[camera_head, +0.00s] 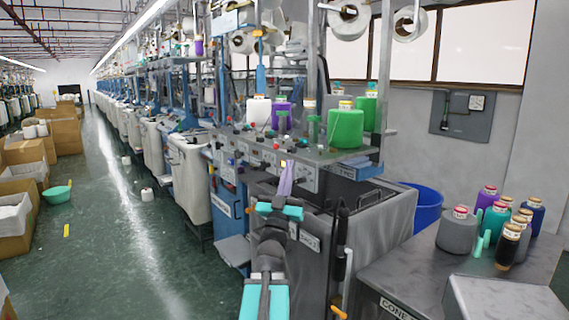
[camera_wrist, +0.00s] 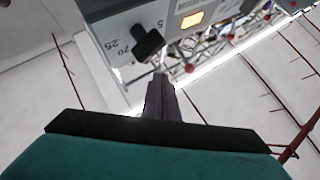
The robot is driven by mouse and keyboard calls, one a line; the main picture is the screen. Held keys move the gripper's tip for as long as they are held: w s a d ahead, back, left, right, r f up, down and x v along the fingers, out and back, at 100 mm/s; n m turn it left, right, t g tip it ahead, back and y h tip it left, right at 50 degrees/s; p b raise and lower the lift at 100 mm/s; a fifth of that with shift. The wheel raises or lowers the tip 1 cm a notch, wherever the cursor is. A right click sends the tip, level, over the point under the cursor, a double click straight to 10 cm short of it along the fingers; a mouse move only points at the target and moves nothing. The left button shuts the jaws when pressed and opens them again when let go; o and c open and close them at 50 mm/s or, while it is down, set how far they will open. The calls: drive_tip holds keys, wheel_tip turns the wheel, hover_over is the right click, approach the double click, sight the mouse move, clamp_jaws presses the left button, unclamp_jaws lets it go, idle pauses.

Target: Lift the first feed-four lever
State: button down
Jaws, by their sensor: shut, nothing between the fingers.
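A black lever or knob (camera_wrist: 149,43) sits on a grey panel (camera_wrist: 120,25) in the wrist view, beside printed numbers such as 25 and 20. I cannot read a feed-four label, so I cannot tell whether this is the first feed-four lever. My gripper (camera_wrist: 160,80) is shut and empty. Its tips show just below and slightly right of the black knob; contact cannot be told. In the head view my gripper (camera_head: 287,167) points up in front of the row of grey control boxes (camera_head: 306,179) under the machine's shelf. The knob is too small to pick out there.
A lit orange display (camera_wrist: 191,20) is right of the knob. Thin dark red rods (camera_wrist: 285,110) cross the right side of the wrist view. Green cones (camera_head: 345,128) stand on the shelf above. A table with yarn cones (camera_head: 458,230) is at right; the aisle (camera_head: 130,220) is open at left.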

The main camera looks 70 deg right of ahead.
drive_tip(key=shift+s+a+f+b, duration=0.15)
drive_tip(key=shift+f+b, duration=0.1)
drive_tip(key=shift+f, duration=0.15)
drive_tip(key=shift+s+a+f+b, duration=0.1)
drive_tip(key=shift+f+b, duration=0.1)
drive_tip(key=shift+f, duration=0.15)
drive_tip(key=shift+w+f, duration=0.1)
